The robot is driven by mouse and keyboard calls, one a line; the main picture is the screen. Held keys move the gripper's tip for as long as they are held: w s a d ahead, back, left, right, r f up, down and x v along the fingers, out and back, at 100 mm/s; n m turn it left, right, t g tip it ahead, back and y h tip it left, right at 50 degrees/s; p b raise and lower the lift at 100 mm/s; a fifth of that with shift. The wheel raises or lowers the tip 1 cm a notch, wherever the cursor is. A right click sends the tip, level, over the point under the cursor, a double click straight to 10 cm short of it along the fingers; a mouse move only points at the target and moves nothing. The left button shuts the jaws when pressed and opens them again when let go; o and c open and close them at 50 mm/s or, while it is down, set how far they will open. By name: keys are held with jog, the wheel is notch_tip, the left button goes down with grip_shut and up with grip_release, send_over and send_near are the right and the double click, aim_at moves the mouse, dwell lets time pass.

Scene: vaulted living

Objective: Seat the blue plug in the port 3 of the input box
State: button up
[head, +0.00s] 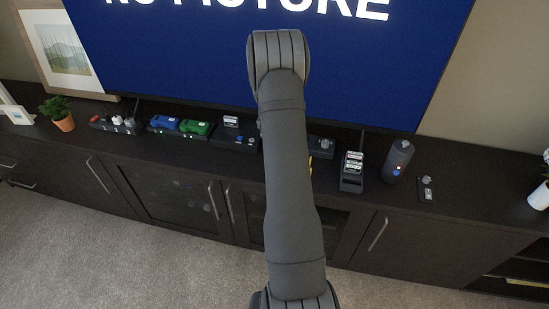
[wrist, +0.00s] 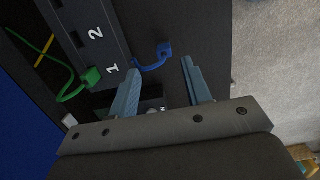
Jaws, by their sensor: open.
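In the wrist view my gripper (wrist: 160,66) is open, its two blue-grey fingers apart and empty. The blue plug (wrist: 164,50) lies on the dark cabinet top just beyond the fingertips, with a short blue cable (wrist: 148,67) curving left from it towards the box. The dark box (wrist: 85,15), with white numbers 1 and 2, is at upper left; port 3 is out of frame. A green plug (wrist: 92,76) is at the box's end near number 1. In the head view my arm hides the gripper, the plug and most of that area.
A yellow cable (wrist: 45,46) and green cable (wrist: 70,88) lie beside the box. A dark object with a pale label (wrist: 150,104) sits partly behind the left finger. In the head view, a grey cylinder (head: 398,160) and several small devices line the cabinet top (head: 465,205), with a television (head: 170,60) behind.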

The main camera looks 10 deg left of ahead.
notch_tip(320, 180, down, 3)
jog(key=shift+d+r, duration=0.15)
jog(key=shift+r, duration=0.05)
jog(key=f, duration=0.5)
jog(key=shift+s+d+f, duration=0.1)
jog(key=shift+s+d, duration=0.05)
jog(key=shift+s, duration=0.15)
grip_shut()
